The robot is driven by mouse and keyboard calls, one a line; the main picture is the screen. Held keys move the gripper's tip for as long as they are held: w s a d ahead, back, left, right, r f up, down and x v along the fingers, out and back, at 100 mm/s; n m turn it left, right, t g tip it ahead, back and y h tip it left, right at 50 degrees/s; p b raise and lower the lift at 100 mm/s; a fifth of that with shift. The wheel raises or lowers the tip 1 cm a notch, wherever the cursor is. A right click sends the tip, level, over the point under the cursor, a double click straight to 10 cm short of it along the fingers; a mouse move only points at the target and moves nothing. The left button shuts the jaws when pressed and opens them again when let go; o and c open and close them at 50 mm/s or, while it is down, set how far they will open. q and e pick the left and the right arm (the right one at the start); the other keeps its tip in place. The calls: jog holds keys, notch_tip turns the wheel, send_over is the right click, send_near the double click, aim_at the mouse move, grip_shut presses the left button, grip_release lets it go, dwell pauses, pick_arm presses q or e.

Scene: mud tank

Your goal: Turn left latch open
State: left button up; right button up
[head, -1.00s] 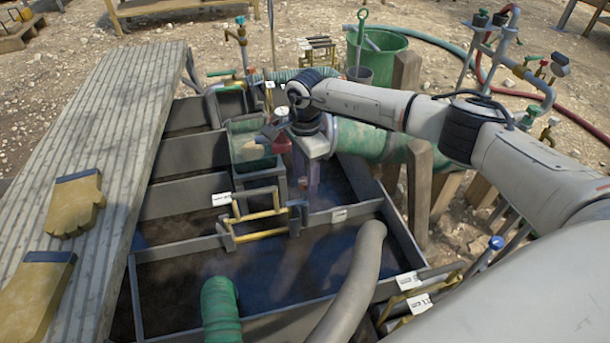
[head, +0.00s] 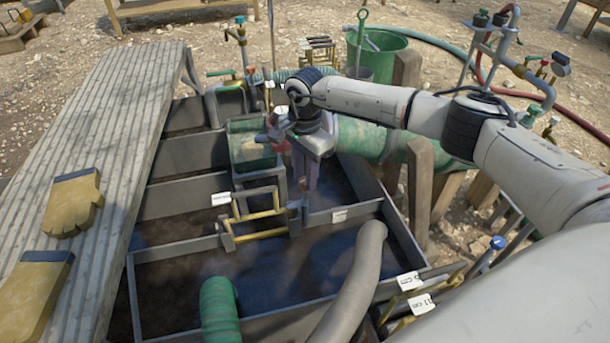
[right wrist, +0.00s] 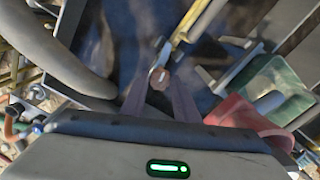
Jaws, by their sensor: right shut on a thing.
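A small gate with yellow bars (head: 260,227) stands across the dark tank. At its right end in the head view is a small brownish latch piece (head: 304,185), partly hidden by my gripper. My right gripper (head: 305,178) points down at this end. In the right wrist view the latch's round brown head (right wrist: 159,79) sits between the two purplish fingers of the right gripper (right wrist: 158,95), which is shut on it. A metal ring-like part and a yellow bar lie just beyond it. I cannot tell the latch's exact angle. My left gripper is out of view.
A green tray (head: 250,150) and a red object (right wrist: 240,113) are close to my right gripper. A grey hose (head: 355,275) and a green hose (head: 219,310) lie in the front tank. Yellow gloves (head: 73,203) lie on the plank (head: 105,130) at left.

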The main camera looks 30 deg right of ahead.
jog(key=n, duration=0.2)
jog(key=shift+n+b, duration=0.35)
jog(key=shift+n, duration=0.95)
jog(key=n+b, duration=0.1)
jog(key=n, duration=0.4)
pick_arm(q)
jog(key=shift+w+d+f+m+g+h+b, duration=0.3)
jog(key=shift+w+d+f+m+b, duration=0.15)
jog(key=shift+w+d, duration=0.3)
pick_arm(e)
jog(key=shift+n, duration=1.2)
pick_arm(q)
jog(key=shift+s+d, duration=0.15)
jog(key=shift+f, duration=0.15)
pick_arm(e)
jog(key=o, duration=1.1)
jog(key=shift+c, duration=0.2)
jog(key=shift+r, duration=0.1)
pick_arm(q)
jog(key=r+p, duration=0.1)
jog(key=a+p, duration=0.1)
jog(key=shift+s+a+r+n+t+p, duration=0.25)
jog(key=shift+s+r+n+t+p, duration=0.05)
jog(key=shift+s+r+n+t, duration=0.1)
pick_arm(e)
notch_tip(320, 180, up, 10)
